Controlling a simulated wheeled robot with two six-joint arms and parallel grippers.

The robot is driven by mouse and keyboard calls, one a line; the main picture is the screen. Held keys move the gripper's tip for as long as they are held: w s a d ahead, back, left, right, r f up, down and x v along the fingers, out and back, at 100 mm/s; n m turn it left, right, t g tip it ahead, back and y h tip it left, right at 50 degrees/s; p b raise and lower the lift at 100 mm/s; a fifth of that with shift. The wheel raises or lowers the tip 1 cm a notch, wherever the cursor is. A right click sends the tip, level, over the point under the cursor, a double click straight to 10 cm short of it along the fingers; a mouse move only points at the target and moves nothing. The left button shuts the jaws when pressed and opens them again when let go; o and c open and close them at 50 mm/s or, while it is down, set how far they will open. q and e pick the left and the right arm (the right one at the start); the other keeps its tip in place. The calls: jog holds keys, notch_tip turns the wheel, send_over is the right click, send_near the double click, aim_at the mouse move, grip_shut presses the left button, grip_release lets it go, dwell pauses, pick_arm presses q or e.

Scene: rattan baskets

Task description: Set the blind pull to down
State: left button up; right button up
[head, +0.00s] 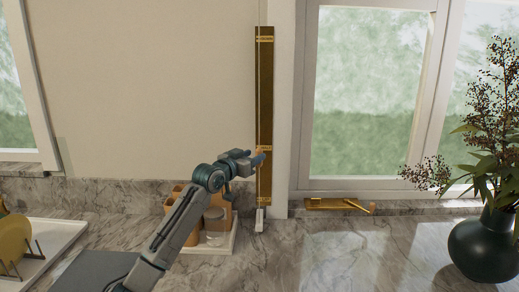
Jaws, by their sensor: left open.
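The blind pull appears to be the thin pale cord with a white weight (259,220) at its lower end, low by the counter. The cord runs down the front left of a tall brown-gold strip (265,90) with several gold bands, on the wall left of the window. My left gripper (263,156) is open in front of the strip's lower half, above the white weight. A small orange-tan piece shows at its fingertips; I cannot tell whether it is part of the pull or whether they touch it. My right gripper is not in view.
Tan containers (178,195) and a glass jar (216,222) stand on a white tray left of the strip, behind my left arm. A dark vase (484,247) with branches stands at right. A gold latch (340,205) lies along the sill. The middle-right marble counter is clear.

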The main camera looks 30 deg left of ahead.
aim_at(257, 154)
pick_arm(q)
jog(key=w+p, duration=0.1)
jog(key=w, duration=0.2)
jog(key=shift+w+d+r, duration=0.1)
jog(key=shift+w, duration=0.45)
grip_shut()
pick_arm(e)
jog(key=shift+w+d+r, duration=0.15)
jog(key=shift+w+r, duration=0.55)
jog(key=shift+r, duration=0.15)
